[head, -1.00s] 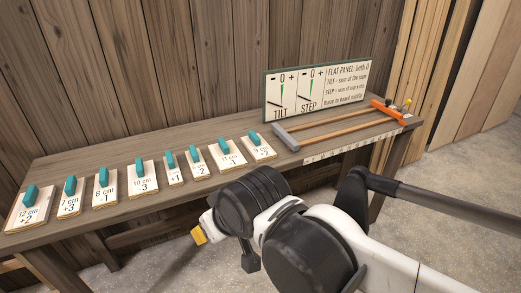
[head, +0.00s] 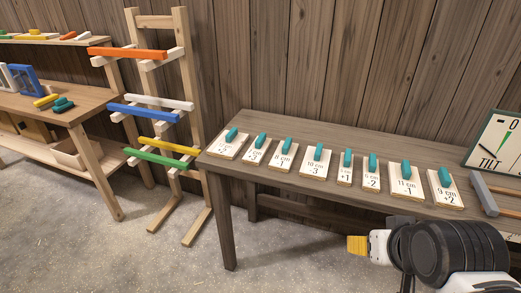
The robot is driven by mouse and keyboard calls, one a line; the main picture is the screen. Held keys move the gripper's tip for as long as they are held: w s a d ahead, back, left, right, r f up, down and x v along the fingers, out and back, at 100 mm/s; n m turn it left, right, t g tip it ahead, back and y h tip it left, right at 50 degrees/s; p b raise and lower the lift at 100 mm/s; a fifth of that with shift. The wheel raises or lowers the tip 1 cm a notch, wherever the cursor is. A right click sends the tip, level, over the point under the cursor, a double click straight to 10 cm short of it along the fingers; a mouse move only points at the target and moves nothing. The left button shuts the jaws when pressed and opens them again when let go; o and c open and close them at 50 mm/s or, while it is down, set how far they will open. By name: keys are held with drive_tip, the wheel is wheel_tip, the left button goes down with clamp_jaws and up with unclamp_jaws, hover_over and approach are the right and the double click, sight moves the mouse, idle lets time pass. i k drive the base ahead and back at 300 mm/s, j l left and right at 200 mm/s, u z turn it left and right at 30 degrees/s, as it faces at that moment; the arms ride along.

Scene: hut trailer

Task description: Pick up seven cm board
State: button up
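The 7 cm board (head: 254,156) is a small pale plate with a teal grip block on top. It lies second from the left in a row of similar boards on the grey-brown wooden table, marked with a 3. Its print is small in the head view now and was clearer earlier. My gripper (head: 357,245) shows only as a yellow tip at the lower right, in front of the table's front edge. It is apart from the board, to its right and nearer. Whether its fingers are open or shut does not show.
The leftmost board (head: 226,151) and the 8 cm board (head: 281,163) flank it closely. A wooden rack (head: 190,100) with coloured bars stands left of the table (head: 290,180). A second bench (head: 90,108) is at far left. A TILT sign (head: 492,142) stands at right. Floor (head: 290,270) in front is clear.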

sight(256, 151)
drive_tip(key=i+j+z, duration=0.25)
drive_tip(key=j, duration=0.65)
drive_tip(key=j+z, duration=0.3)
drive_tip(key=j, duration=0.6)
drive_tip(key=j+z, duration=0.25)
drive_tip(key=j, duration=0.65)
drive_tip(key=k+j+z, duration=0.15)
drive_tip(key=j+z, duration=0.15)
drive_tip(key=j, duration=0.6)
